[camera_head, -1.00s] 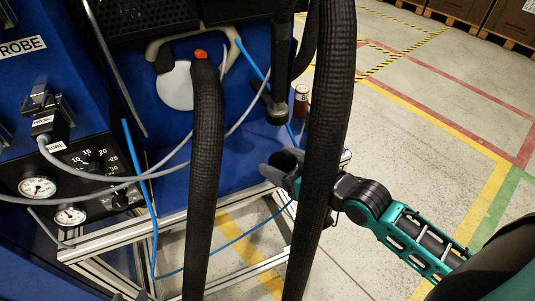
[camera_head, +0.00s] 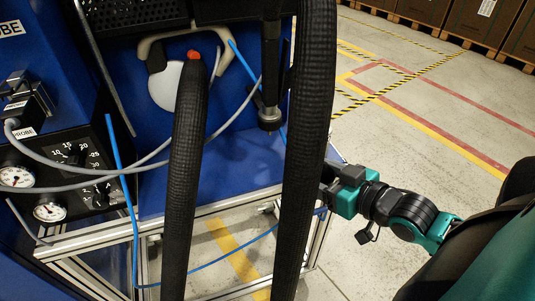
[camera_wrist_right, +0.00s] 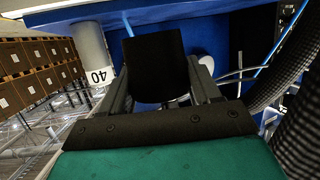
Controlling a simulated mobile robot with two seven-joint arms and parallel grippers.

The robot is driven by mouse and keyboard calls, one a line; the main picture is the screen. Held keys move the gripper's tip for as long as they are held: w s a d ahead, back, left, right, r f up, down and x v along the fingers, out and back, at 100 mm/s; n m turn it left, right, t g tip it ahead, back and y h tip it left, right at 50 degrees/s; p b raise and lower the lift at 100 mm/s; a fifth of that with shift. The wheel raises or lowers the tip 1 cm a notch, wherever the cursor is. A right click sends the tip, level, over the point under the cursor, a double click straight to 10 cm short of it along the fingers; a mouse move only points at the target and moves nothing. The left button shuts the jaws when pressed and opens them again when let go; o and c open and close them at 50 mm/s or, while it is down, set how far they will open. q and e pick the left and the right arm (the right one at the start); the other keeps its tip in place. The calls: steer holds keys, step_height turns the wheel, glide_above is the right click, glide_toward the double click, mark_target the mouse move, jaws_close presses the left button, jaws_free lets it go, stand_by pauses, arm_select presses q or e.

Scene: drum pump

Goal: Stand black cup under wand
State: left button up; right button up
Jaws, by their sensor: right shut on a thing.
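My right gripper (camera_wrist_right: 160,82) is shut on the black cup (camera_wrist_right: 154,62), which fills the space between the fingers in the right wrist view. In the head view only the back of this gripper (camera_head: 345,188) shows. Its fingers and the cup are hidden behind the thick black hose. The wand (camera_head: 270,90) is dark and hangs upright on the blue pump unit, its wide tip above the blue shelf (camera_head: 238,185). I cannot tell whether the cup touches the shelf. My left gripper is not in view.
Two thick black hoses, one on the left (camera_head: 187,170) and one on the right (camera_head: 308,120), hang in front of the shelf. A pale cylinder marked 40 (camera_wrist_right: 92,50) is beside the cup in the wrist view. Gauges (camera_head: 47,211) are at left. Floor at right is clear.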

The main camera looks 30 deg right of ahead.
steer(key=w, duration=0.5)
steer(key=w+a, duration=0.1)
steer(key=w, duration=0.4)
steer(key=w+a, duration=0.1)
steer(key=w, duration=0.4)
steer(key=shift+a+b, duration=0.1)
steer(key=shift+b, duration=0.3)
step_height(320, 180, down, 4)
steer(key=shift+w+r+b, duration=0.1)
steer(key=shift+r+b, duration=0.15)
steer(key=shift+b, duration=0.25)
steer(key=shift+f, duration=0.1)
steer(key=o, duration=1)
steer(key=shift+c, duration=0.2)
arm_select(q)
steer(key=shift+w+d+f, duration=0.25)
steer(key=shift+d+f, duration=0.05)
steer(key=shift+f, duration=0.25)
arm_select(e)
steer(key=shift+o, duration=0.7)
